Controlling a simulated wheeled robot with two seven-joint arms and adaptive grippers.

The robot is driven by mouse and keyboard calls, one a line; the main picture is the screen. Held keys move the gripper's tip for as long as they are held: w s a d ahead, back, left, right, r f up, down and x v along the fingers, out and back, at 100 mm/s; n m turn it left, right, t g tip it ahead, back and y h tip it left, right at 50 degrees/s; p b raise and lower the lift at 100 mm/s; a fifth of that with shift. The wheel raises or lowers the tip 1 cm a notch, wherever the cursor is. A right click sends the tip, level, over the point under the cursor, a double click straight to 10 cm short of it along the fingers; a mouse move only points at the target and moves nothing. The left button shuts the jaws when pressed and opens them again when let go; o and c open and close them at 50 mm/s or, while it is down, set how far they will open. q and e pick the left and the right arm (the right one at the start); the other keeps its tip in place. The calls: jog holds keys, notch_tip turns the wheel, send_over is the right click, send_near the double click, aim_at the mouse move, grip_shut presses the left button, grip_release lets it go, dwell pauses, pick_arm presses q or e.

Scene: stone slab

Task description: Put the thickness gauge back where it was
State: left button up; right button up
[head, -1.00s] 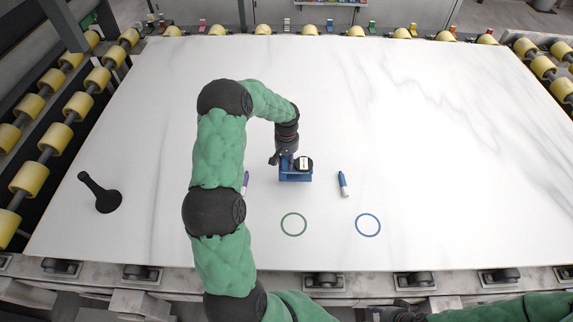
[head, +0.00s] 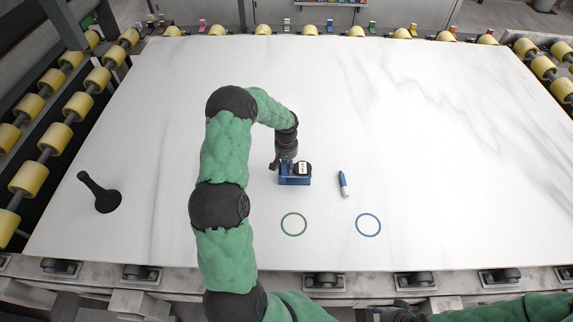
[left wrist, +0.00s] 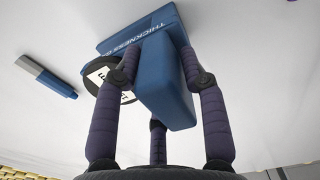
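The thickness gauge (head: 294,180) is a blue block with a round black-and-white dial and lettering on its side. It is near the middle of the white slab, above the green ring in the head view. My left gripper (head: 290,166) is over it from above. In the left wrist view, dark padded fingers (left wrist: 160,85) close around the blue body of the gauge (left wrist: 165,95). I cannot tell whether the gauge touches the slab. At the bottom edge of the head view, a dark end of my right arm (head: 398,313) shows, too cut off to read.
A green ring (head: 293,224) and a blue ring (head: 368,225) are marked nearer the front edge. The right part of the slab (head: 460,150) is bare.

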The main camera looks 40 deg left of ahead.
pick_arm(q)
jog(key=shift+o, duration=0.7)
jog(key=shift+r, duration=0.1)
notch_tip(320, 180, up, 12)
jog(key=shift+r+p, duration=0.1)
jog(key=shift+p, duration=0.35)
